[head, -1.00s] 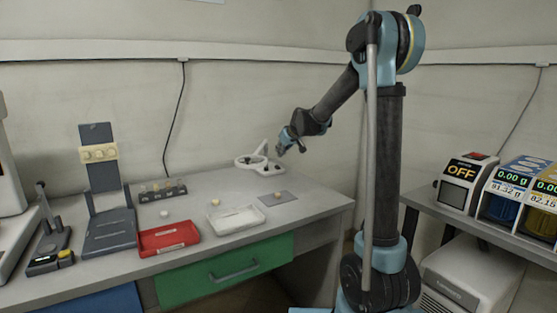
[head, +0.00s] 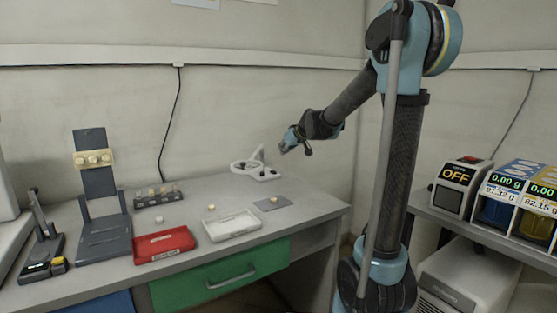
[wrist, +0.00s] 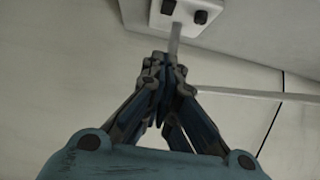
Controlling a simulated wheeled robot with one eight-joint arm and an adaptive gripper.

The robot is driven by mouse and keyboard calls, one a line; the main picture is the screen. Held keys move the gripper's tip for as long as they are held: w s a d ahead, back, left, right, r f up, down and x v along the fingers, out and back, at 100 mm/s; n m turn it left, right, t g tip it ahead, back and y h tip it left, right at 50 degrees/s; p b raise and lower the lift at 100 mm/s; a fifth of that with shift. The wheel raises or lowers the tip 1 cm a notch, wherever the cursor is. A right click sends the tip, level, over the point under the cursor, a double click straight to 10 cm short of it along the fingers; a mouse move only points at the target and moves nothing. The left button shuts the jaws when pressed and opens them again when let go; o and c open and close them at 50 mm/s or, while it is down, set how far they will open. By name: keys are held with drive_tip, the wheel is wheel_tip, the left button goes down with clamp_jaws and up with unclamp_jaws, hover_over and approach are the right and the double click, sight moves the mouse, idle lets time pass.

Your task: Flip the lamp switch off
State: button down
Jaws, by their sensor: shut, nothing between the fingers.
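A white fixture with a ring, a flat base and a short upright post stands at the back of the bench; it looks like the lamp (head: 265,174). My gripper (head: 283,148) is above it and to its right, apart from it in the head view. In the wrist view, my gripper (wrist: 165,62) has its fingers together and empty. Beyond the fingertips is a white block (wrist: 178,22) with two dark knobs, and a grey bar runs from it towards the fingers. I cannot tell which knob is the switch, or whether the lamp is lit.
The bench holds a red tray (head: 163,257), a white tray (head: 230,234), a grey pad (head: 283,201) and a dark stand (head: 104,250). A shelf at right carries a box reading OFF (head: 457,174).

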hover_over(273, 171)
drive_tip(key=s, duration=0.2)
drive_tip(key=f, duration=0.3)
drive_tip(key=d+f, duration=0.1)
drive_tip(key=f, duration=0.1)
drive_tip(key=shift+w+f, duration=0.25)
drive_tip(key=shift+f, duration=0.1)
wheel_tip(273, 171, down, 2)
drive_tip(key=shift+w+a+f, duration=0.1)
drive_tip(key=shift+w+a, duration=0.05)
drive_tip(key=shift+w+f, duration=0.1)
drive_tip(key=shift+f, duration=0.8)
drive_tip(key=shift+w+a+f+g+h, duration=0.2)
drive_tip(key=shift+a+f+g+h, duration=0.1)
drive_tip(key=shift+g, duration=0.1)
drive_tip(key=shift+w+g+h, duration=0.2)
drive_tip(key=shift+g+h, duration=0.2)
drive_tip(key=shift+g, duration=0.3)
drive_tip(key=shift+a, duration=0.1)
drive_tip(key=shift+s+f, duration=0.1)
drive_tip(key=shift+s, duration=0.05)
